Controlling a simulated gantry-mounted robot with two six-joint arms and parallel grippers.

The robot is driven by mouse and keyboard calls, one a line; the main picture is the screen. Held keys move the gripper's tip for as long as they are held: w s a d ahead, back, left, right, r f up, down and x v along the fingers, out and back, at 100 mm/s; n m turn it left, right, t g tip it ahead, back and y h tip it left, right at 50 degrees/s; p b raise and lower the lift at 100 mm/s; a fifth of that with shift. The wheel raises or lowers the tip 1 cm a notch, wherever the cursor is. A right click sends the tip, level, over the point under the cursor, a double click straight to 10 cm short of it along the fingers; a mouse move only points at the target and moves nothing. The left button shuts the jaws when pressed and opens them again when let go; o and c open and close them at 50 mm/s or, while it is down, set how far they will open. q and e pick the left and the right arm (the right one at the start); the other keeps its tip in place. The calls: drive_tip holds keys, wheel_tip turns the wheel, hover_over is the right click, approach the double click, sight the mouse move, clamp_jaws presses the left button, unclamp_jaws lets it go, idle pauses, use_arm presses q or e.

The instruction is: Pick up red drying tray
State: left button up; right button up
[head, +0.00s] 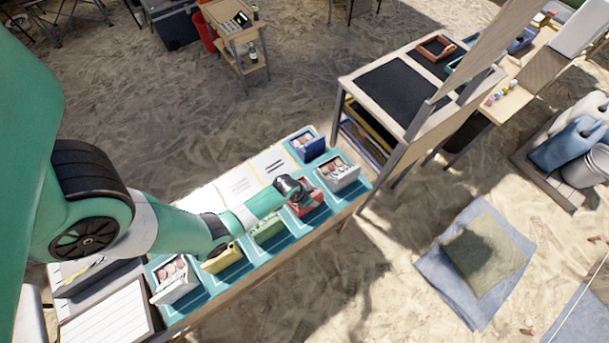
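A small red tray (307,208) sits in the teal rack (255,262) on the long table, between a green tray and a white one. My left arm comes in from the left, and its dark gripper (303,192) is over the red tray, at or very near its far edge. The fingers are small and partly hidden, so I cannot tell whether they are open or shut, or touching the tray. Another reddish tray (436,48) lies on the black-topped wooden stand at the back right. My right gripper is not in view.
Beside the red tray are a green tray (268,230), a yellow tray (222,259) and a white tray (338,175) with contents. A blue tray (307,146) stands behind. The wooden stand (385,85) rises near the table's right end. Open sand lies in front.

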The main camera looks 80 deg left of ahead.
use_arm(q)
drive_tip(key=shift+c, duration=0.3)
clamp_jaws()
idle(1.3)
